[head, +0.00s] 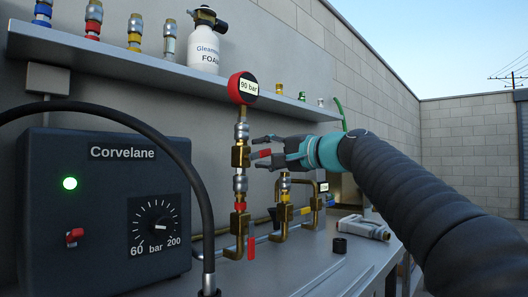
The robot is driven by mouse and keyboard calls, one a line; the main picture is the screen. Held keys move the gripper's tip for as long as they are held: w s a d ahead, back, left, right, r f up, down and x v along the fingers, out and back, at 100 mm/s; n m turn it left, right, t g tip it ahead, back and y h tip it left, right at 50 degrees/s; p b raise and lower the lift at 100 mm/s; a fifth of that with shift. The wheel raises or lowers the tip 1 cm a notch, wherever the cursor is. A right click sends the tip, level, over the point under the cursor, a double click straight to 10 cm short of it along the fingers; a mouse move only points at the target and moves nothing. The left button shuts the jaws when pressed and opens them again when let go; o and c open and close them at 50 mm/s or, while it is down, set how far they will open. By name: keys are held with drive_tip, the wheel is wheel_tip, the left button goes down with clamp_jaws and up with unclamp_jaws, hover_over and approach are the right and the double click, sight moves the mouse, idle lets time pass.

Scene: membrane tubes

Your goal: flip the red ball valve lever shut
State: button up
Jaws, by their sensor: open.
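A brass ball valve (240,156) sits in the upright pipe stack below the round red-rimmed gauge (243,88), which reads 90 bar. Its red lever (261,154) sticks out sideways to the right, roughly level. My gripper (259,151) reaches in from the right and is open, with one finger above and one below the lever in the picture. I cannot tell whether either finger touches it. A second red lever (251,246) hangs straight down beside the lower brass elbow (239,236).
The dark Corvelane box (104,215) with a lit green lamp stands at left, a black hose (150,130) arching over it. A shelf (150,74) with fittings and a white foam bottle (204,52) runs above. More brass pipework (285,212) stands behind, right of the stack.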

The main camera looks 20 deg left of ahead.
clamp_jaws()
drive_tip(key=shift+w+f+m+p, duration=0.1)
drive_tip(key=shift+f+m+p, duration=0.2)
drive_tip(key=shift+m, duration=0.45)
drive_tip(key=shift+f+m+p, duration=0.2)
drive_tip(key=shift+f+m, duration=0.05)
drive_tip(key=shift+m, duration=0.5)
unclamp_jaws()
